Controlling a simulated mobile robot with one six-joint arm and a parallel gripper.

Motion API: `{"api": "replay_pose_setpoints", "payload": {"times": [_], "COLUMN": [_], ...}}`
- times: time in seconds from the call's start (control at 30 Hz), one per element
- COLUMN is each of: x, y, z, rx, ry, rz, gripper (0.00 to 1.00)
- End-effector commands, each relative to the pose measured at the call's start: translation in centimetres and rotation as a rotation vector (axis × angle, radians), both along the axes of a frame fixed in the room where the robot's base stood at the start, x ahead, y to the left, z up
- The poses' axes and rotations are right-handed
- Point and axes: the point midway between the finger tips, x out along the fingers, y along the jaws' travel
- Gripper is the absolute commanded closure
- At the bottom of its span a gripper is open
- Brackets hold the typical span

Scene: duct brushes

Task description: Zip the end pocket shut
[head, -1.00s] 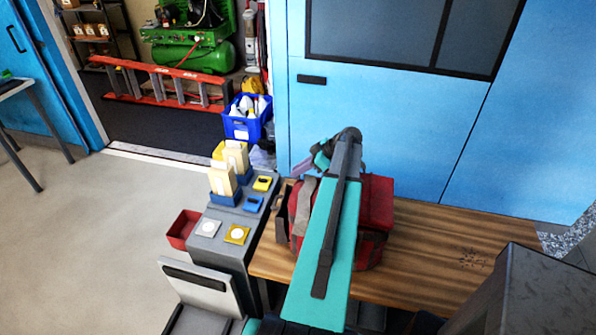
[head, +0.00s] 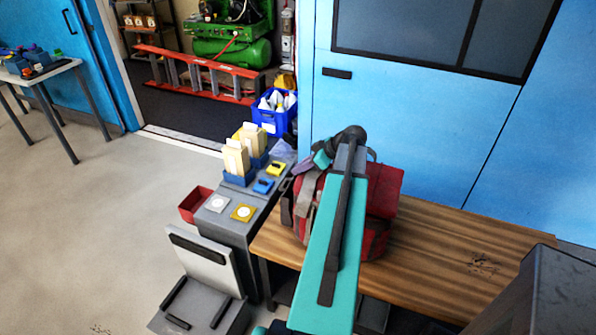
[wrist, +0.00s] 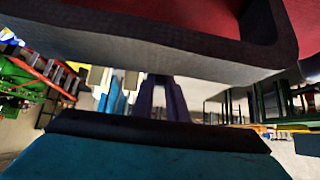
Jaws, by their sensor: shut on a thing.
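A red bag (head: 386,190) with dark grey trim and straps stands on a wooden bench. My teal arm crosses in front of it and hides much of its middle. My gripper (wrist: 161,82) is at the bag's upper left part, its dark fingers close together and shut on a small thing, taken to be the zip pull. The pull itself is hidden. In the wrist view the bag's dark grey edge and red cloth (wrist: 130,14) fill the top, just above the fingertips. The end pocket's opening does not show clearly, so I cannot tell how far it is closed.
The wooden bench (head: 440,245) is bare to the right of the bag. A grey stand (head: 225,228) with cartons and small blue and yellow items is close on the left, with a red bin (head: 194,204) beside it. Blue cabinets (head: 420,120) stand behind.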

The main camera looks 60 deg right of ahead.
Motion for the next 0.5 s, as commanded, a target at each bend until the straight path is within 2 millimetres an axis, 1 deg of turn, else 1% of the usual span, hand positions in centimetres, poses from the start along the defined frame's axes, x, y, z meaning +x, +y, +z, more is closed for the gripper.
{"api": "replay_pose_setpoints", "payload": {"times": [0.03,0.3,0.5], "x": [-0.2,-0.2,-0.4], "y": [0.8,4.5,6.3], "z": [-0.3,-0.2,-0.1], "rx": [-0.001,-0.002,0.0], "ry": [0.001,0.001,-0.001], "rz": [-0.004,0.003,0.007], "gripper": [1.0,1.0,1.0]}}
